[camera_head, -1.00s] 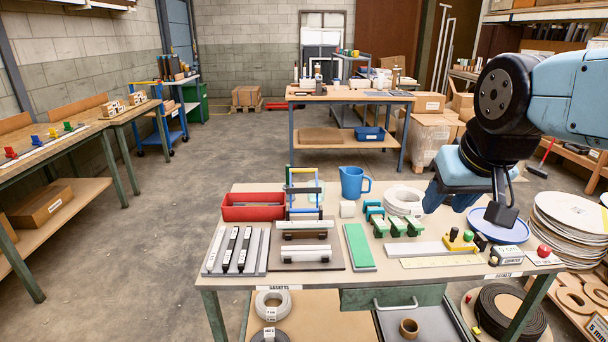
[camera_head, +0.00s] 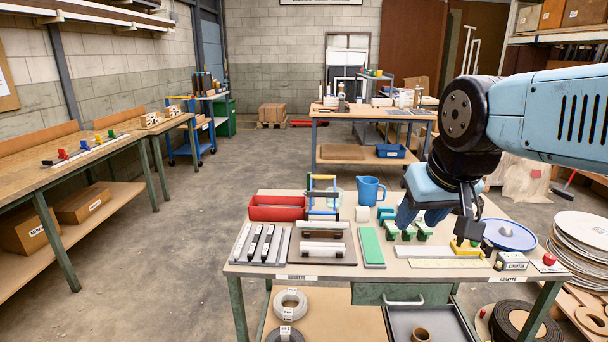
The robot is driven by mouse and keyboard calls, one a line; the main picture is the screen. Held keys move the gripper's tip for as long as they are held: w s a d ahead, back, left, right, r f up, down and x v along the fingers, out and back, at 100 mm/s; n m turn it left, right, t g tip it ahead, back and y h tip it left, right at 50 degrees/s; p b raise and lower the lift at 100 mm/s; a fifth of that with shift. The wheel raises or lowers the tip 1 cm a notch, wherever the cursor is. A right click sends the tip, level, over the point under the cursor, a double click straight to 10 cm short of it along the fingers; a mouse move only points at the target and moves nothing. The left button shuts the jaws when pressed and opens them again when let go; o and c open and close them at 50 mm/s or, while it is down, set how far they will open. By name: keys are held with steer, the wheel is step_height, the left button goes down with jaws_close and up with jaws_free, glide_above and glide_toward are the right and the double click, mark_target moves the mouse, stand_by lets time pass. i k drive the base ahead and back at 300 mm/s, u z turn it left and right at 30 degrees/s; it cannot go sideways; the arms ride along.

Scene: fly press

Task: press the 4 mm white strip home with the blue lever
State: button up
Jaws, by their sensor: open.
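A second white strip (camera_head: 323,249) lies in front, on the grey plate (camera_head: 345,258). I cannot read which is 4 mm or whether either is seated. My gripper (camera_head: 437,224) is open and empty, to the right of the press, over the green clamps and yellow block. Its far finger details are hard to see.
A red bin (camera_head: 277,211), blue jug (camera_head: 370,190) and white roll (camera_head: 362,214) stand around the press. A yellow block (camera_head: 462,250), counter box (camera_head: 512,262) and blue plate (camera_head: 512,238) are at the right.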

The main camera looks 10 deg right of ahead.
mark_target(310, 194)
steer(key=u, duration=0.1)
steer(key=i, duration=1)
steer(key=z, duration=0.05)
